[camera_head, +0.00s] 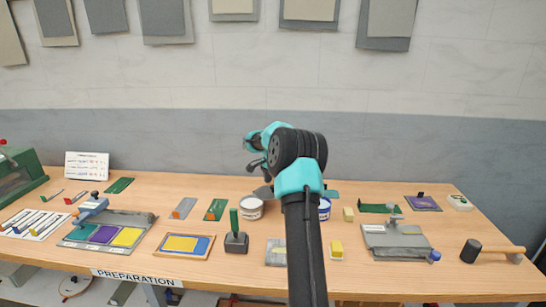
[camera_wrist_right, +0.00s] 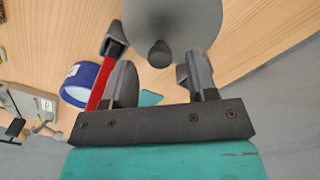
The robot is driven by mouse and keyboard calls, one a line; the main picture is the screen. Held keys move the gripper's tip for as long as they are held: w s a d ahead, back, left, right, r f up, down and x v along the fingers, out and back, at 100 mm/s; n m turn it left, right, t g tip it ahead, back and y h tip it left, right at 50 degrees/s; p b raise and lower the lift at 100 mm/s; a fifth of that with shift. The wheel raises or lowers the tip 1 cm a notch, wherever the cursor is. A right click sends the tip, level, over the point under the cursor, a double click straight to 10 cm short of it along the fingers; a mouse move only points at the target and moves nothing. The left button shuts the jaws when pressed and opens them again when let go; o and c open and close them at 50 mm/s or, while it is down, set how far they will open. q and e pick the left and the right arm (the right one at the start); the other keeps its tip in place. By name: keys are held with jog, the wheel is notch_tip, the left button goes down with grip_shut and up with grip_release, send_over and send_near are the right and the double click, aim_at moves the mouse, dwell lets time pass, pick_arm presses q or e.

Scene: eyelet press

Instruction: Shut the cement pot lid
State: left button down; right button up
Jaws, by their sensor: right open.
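A white pot (camera_head: 251,208) stands on the bench, left of my right arm, with its upper part partly hidden. In the right wrist view a grey round lid (camera_wrist_right: 185,22) with a dark knob (camera_wrist_right: 160,53) fills the top middle. My right gripper (camera_wrist_right: 158,78) is open, with the knob between its two fingers and no visible grip on it. Whether the lid lies flat or tilted on the pot I cannot tell. My left gripper is not in view.
A blue-sided pot (camera_head: 324,208) stands just right of my arm. A red-handled tool (camera_wrist_right: 101,84) lies close to a finger. A green-handled stamp (camera_head: 236,240), a yellow-blue tray (camera_head: 184,245) and a grey press plate (camera_head: 398,242) stand around. Bare wood lies between them.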

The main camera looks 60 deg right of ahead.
notch_tip(320, 180, up, 16)
dwell(0.5)
